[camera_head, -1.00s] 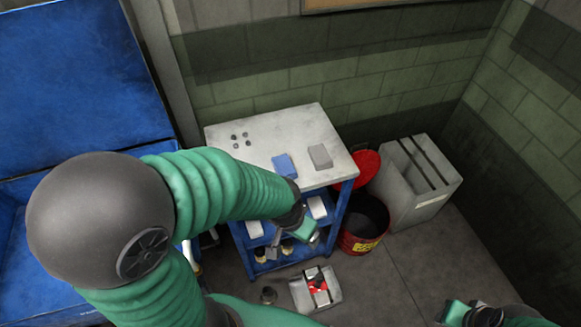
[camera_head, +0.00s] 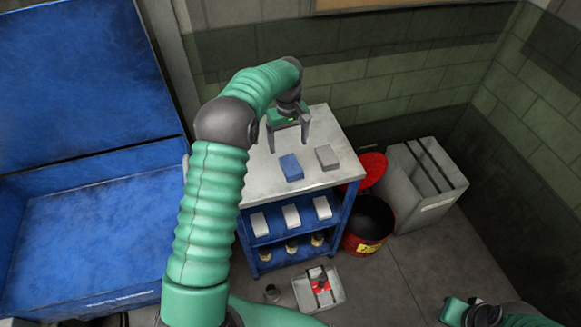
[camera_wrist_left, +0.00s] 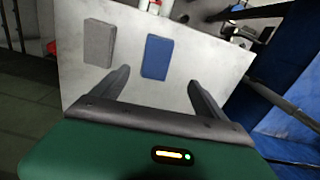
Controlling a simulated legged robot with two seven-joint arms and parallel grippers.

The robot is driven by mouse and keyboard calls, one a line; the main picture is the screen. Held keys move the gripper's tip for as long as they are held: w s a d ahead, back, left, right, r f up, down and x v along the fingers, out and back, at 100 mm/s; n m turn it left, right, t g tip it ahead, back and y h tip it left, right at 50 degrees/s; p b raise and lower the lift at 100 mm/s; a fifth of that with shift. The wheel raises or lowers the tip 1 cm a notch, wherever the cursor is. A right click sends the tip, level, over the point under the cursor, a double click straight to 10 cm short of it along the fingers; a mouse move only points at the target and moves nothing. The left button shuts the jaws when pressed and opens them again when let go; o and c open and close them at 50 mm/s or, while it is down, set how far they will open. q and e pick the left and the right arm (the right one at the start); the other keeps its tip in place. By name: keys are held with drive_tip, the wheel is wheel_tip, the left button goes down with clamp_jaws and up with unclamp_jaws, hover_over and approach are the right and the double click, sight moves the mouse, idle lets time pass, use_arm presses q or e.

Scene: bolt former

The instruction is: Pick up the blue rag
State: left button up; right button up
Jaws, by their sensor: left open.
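The blue rag (camera_head: 291,168) is a small folded block lying flat on the white top of the blue cart (camera_head: 262,182). It also shows in the left wrist view (camera_wrist_left: 158,57), ahead of the fingertips and between their lines. My left gripper (camera_head: 289,148) is open and empty above the cart top, behind the rag in the head view and apart from it. Its two fingers show in the left wrist view (camera_wrist_left: 158,82). A grey rag (camera_head: 327,157) lies right of the blue one. My right gripper (camera_head: 487,314) shows at the bottom right edge; its fingers are unclear.
White blocks (camera_head: 291,215) and small jars sit on the cart's lower shelves. A red bin (camera_head: 369,222) and a grey box (camera_head: 424,185) stand right of the cart. A small tray (camera_head: 304,293) is on the floor. A large blue container (camera_head: 85,235) is at left.

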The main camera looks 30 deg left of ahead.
use_arm(q)
hover_over(291, 164)
drive_tip(key=f, duration=0.5)
drive_tip(key=shift+s+f, duration=0.2)
drive_tip(key=shift+f, duration=0.15)
drive_tip(key=f, duration=0.2)
drive_tip(key=f+p, duration=0.1)
drive_tip(key=f, duration=0.2)
drive_tip(key=shift+w+f, duration=0.2)
drive_tip(key=shift+f, duration=0.15)
drive_tip(key=shift+w+f, duration=0.1)
drive_tip(key=shift+d, duration=0.1)
drive_tip(key=c, duration=1.4)
use_arm(e)
drive_tip(key=shift+w+d+r, duration=0.1)
drive_tip(key=shift+d+r, duration=0.05)
drive_tip(key=shift+r, duration=0.4)
use_arm(q)
drive_tip(key=shift+r, duration=0.2)
